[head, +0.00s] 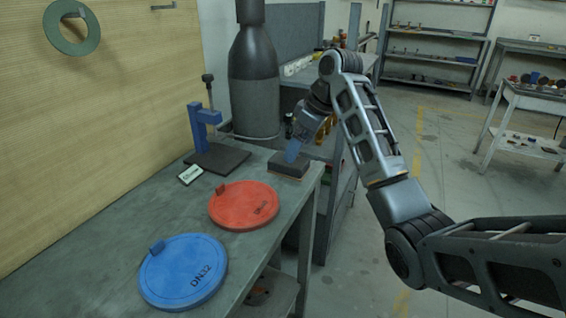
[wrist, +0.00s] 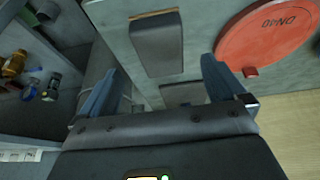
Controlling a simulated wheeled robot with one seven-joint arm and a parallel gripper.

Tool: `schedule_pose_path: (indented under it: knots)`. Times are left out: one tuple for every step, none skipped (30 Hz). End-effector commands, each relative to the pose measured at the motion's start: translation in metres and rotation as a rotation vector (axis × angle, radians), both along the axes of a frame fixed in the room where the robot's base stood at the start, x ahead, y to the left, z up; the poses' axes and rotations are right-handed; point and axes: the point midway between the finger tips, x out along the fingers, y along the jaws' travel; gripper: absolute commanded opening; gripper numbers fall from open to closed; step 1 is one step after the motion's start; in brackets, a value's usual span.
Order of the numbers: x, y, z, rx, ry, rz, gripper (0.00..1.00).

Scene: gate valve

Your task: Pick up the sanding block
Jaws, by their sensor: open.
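The sanding block (head: 288,168) is a dark grey block with a tan lower layer, lying near the right edge of the workbench. In the wrist view the block (wrist: 157,45) shows just beyond my fingers and roughly between them. My gripper (head: 292,155) points down at the block from above; it also shows in the wrist view (wrist: 163,70) with its two blue fingers spread wide and nothing held between them. I cannot tell from the head view whether the fingertips touch the block.
The grey workbench (head: 125,208) also carries a red disc (head: 243,207), a blue disc (head: 183,272) marked DN32, a blue stand on a dark base (head: 218,160) and a small white-labelled item (head: 190,175). A dark cylinder (head: 254,85) stands behind. Shelving is below right.

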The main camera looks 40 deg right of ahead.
Motion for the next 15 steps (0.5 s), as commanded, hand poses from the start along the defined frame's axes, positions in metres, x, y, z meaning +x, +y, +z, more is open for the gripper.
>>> schedule_pose_path:
  knots:
    - [0.002,0.001,-0.006,0.001,0.003,0.001,0.98]
    - [0.003,0.002,-0.009,0.001,0.003,0.001,0.98]
    - [0.005,0.002,-0.012,0.001,0.002,0.001,0.98]
    - [0.006,0.003,-0.014,0.001,0.003,0.000,0.98]
    - [0.007,0.003,-0.016,0.001,0.002,-0.001,0.98]
    - [0.009,0.004,-0.019,0.001,0.001,-0.001,0.98]
    - [0.011,0.004,-0.022,0.001,0.001,-0.001,0.98]
    - [0.013,0.005,-0.026,0.001,0.004,0.000,0.98]
    - [0.016,0.007,-0.031,0.000,0.003,0.000,0.98]
    - [0.018,0.008,-0.035,0.001,0.003,0.001,0.98]
    - [0.021,0.009,-0.039,0.001,0.004,0.000,0.98]
    - [0.023,0.009,-0.044,0.001,0.004,0.000,0.98]
    - [0.024,0.010,-0.048,0.002,0.003,-0.001,0.98]
    - [0.026,0.010,-0.051,0.001,0.002,-0.001,0.98]
    - [0.027,0.011,-0.055,0.001,0.002,-0.001,0.98]
